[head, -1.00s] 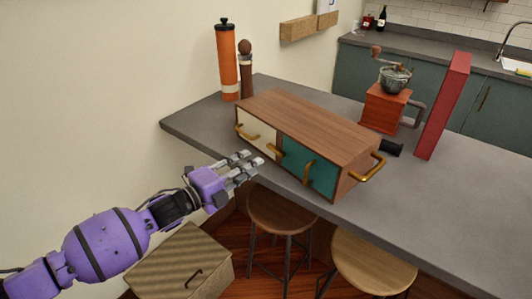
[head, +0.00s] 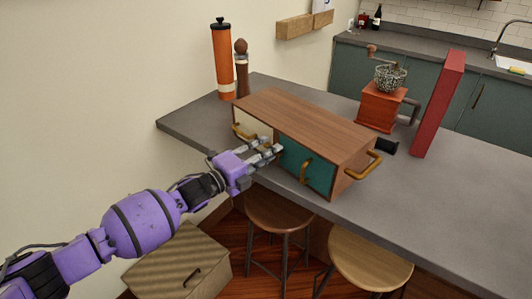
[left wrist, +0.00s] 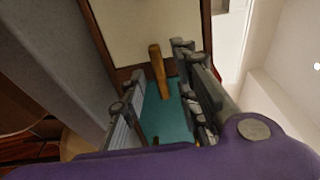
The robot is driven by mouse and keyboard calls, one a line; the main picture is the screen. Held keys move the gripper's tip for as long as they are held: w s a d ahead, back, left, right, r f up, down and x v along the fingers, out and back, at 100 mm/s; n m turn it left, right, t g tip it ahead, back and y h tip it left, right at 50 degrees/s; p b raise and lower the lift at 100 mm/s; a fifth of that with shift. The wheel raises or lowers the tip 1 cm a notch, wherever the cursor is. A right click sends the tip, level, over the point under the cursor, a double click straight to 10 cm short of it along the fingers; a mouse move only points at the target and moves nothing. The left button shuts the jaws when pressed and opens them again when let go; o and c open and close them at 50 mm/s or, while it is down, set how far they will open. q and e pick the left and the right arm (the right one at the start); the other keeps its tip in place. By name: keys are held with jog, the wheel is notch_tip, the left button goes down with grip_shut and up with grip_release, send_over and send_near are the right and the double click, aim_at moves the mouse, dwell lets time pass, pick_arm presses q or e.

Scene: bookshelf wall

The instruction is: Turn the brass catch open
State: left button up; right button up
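A wooden cabinet (head: 310,118) lies on the grey counter, with a cream door (left wrist: 130,25) and a teal door (left wrist: 170,118) on its front. The brass catch (left wrist: 158,70) is a bar across the border between the doors. In the left wrist view it shows between my finger pairs; I cannot tell whether they touch it. My left gripper (head: 271,151) is open in front of the cabinet and mostly hides the catch in the head view. A brass handle (head: 241,133) is on the cream door and another (head: 305,169) on the teal door. My right gripper is not in view.
A brass side handle (head: 364,166) sticks out at the cabinet's right end. An orange canister (head: 222,62) and a pepper mill (head: 241,68) stand behind its left end. A coffee grinder (head: 381,106) and a red book (head: 438,103) stand behind right. Stools are below the counter (head: 445,190).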

pick_arm(q)
grip_shut()
jog(key=shift+n, duration=1.4)
jog(key=n, duration=0.5)
jog(key=shift+n+p, duration=0.3)
jog(key=n, duration=0.8)
jog(key=shift+n, duration=0.8)
